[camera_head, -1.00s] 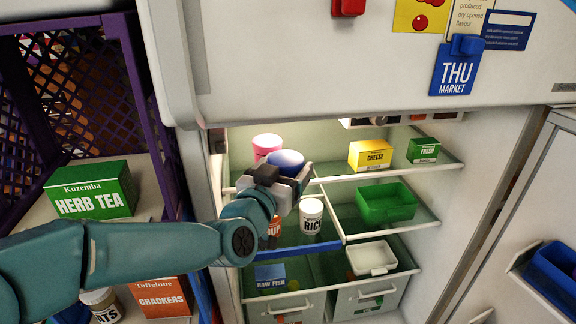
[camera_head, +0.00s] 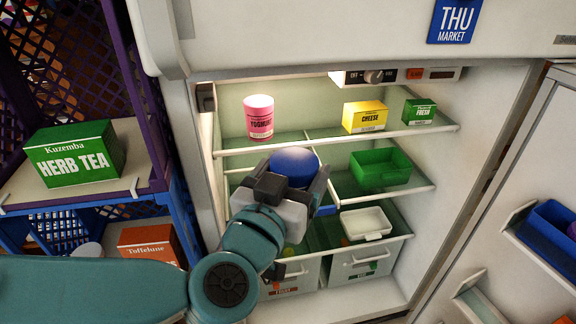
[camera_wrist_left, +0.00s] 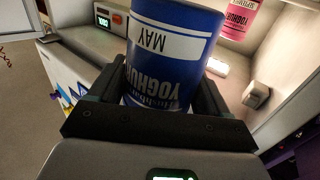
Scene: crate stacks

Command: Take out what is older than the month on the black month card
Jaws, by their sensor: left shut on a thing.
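My left gripper (camera_head: 292,184) is shut on a blue yoghurt tub (camera_head: 294,164), held in front of the open fridge. In the left wrist view the tub (camera_wrist_left: 172,48) shows upside down, with MAY on a white band. A pink yoghurt tub (camera_head: 259,118) stands on the top shelf at left; it also shows in the left wrist view (camera_wrist_left: 238,18). A yellow cheese box (camera_head: 365,117) and a small green box marked FRESH (camera_head: 420,112) stand to its right. Their month prints are too small to read. I see no black month card. My right gripper is not in view.
Below are a green tray (camera_head: 381,167), a white tray (camera_head: 366,224) and clear drawers (camera_head: 362,262). My arm hides part of the lower shelves. At left, a rack holds herb tea (camera_head: 75,154) and crackers (camera_head: 152,243). The fridge door (camera_head: 520,180) stands open at right.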

